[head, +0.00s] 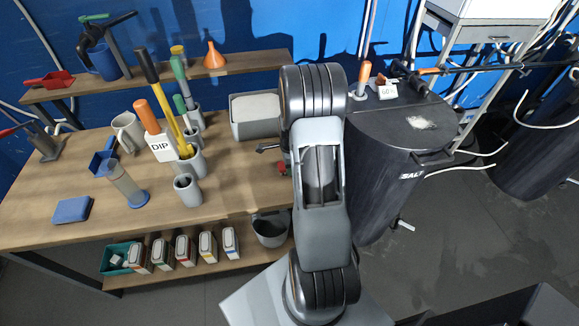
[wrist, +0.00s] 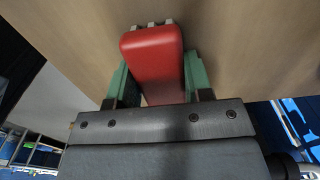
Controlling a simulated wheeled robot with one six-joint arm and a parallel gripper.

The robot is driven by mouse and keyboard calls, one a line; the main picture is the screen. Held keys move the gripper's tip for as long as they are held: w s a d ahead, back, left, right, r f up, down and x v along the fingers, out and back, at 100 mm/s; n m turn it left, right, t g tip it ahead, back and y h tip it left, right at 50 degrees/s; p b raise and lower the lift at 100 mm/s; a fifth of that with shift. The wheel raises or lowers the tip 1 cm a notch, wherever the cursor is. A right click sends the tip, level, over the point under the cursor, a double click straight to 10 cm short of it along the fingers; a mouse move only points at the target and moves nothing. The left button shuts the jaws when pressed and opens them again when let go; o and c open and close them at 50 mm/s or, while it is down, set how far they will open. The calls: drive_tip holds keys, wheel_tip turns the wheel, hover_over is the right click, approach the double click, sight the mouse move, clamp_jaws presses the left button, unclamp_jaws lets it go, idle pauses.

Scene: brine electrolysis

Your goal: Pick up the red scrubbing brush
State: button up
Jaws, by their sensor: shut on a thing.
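The red scrubbing brush (wrist: 153,62) is between the two green fingers of my gripper (wrist: 157,78) in the wrist view, with pale bristle tufts at its far end. The gripper is shut on it, one finger on each side. The wooden tabletop lies behind the brush; I cannot tell whether the brush touches it. In the head view my arm hides most of the gripper, and a small red patch (head: 284,167) beside the arm is probably part of the brush.
The wooden bench (head: 235,182) holds a grey bin (head: 241,129), cups with tools, a measuring cylinder (head: 124,181) and a blue sponge (head: 72,210). A dark salt drum (head: 378,175) stands right of my arm. The bench front is fairly clear.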

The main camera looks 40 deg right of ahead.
wheel_tip(320, 180, up, 2)
drive_tip(key=shift+r+b, duration=0.25)
drive_tip(key=shift+b, duration=0.05)
drive_tip(key=s+a+r+b, duration=0.1)
drive_tip(key=s+a+r, duration=0.5)
drive_tip(key=s+r, duration=0.4)
drive_tip(key=shift+s, duration=1.35)
drive_tip(key=o, duration=0.4)
drive_tip(key=shift+c, duration=1.1)
drive_tip(key=shift+a, duration=0.1)
